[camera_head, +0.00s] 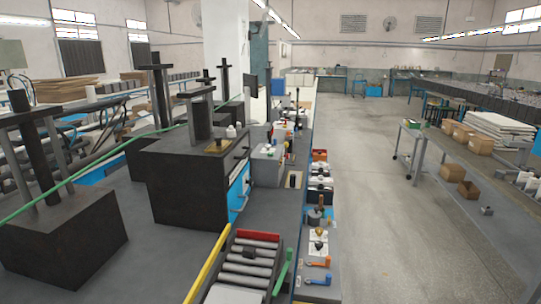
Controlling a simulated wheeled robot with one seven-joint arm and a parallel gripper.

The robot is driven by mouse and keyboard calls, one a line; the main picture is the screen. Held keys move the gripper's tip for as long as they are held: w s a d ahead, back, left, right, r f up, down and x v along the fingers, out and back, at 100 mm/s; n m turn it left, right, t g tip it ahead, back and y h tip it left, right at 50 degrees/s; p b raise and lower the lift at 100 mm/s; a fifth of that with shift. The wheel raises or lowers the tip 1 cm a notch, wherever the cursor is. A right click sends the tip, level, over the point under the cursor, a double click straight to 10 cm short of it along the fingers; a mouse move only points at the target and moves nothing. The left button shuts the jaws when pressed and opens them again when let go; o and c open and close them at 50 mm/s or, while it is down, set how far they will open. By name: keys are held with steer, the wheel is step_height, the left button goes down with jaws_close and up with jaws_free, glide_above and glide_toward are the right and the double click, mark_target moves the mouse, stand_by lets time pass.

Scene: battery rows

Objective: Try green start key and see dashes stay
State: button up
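I cannot make out a green start key or a display with dashes in the head view. A green bar-like piece (282,272) lies along the right side of a roller tray, but I cannot tell what it is. A grey panel or screen (12,54) stands at the far left, and no characters are legible on it. My gripper is not in view.
Dark machine blocks with posts (190,185) fill the left. The roller tray has a red end (257,236) and a yellow rail (207,262). Small tools with orange (319,263) and blue handles lie on a narrow bench. A clear grey floor aisle (385,230) runs right of it.

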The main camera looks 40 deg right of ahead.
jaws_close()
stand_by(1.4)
